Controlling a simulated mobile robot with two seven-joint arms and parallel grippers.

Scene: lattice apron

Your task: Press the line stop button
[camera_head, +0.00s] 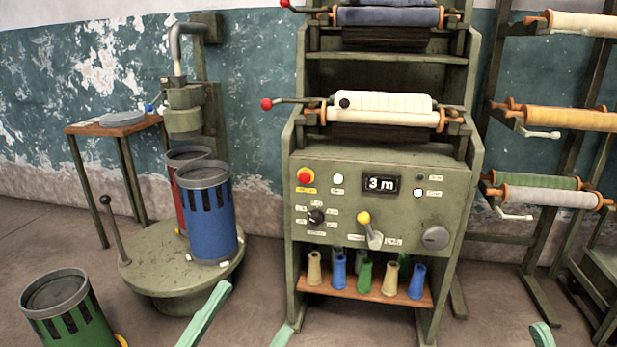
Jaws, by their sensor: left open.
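My left gripper (256,308) shows at the bottom edge as two pale green fingers spread apart. It is open and empty, below and left of the panel, well apart from the red button. A pale green tip (542,336) at the bottom right seems to be part of my right gripper; its opening is hidden.
Several spools stand on a shelf (350,289) below. A pedestal with blue (208,220) and red cans stands left. A roll rack stands right.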

